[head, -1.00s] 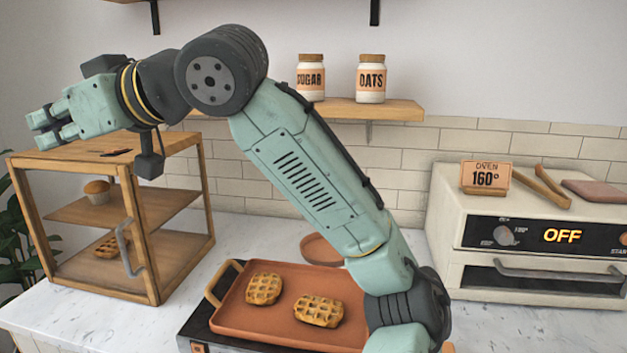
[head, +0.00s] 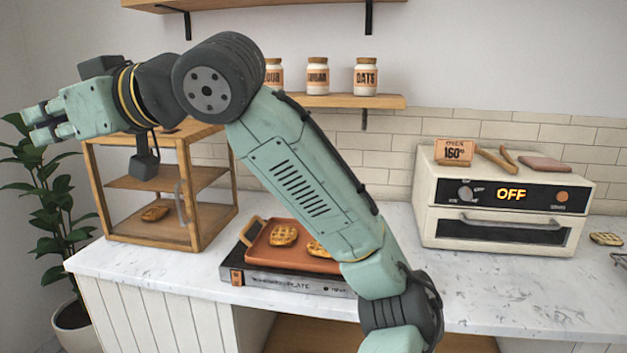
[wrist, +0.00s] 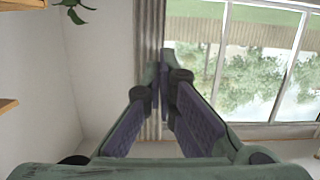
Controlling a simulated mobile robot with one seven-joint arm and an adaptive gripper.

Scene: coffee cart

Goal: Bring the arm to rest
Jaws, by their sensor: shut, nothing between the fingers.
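My gripper (head: 40,122) is at the far left of the head view, at the end of my raised, folded arm. It points left and holds nothing. In the wrist view my gripper (wrist: 163,72) has its fingers closed together at the tips, facing a curtain and a window. The gripper is in front of and above the left of the wooden display case (head: 190,190), and appears clear of it.
An oven (head: 440,190) reading OFF stands right. A potted plant (head: 62,215) is left. Jars (head: 366,78) stand on a shelf. The counter's right front (head: 500,300) is clear.

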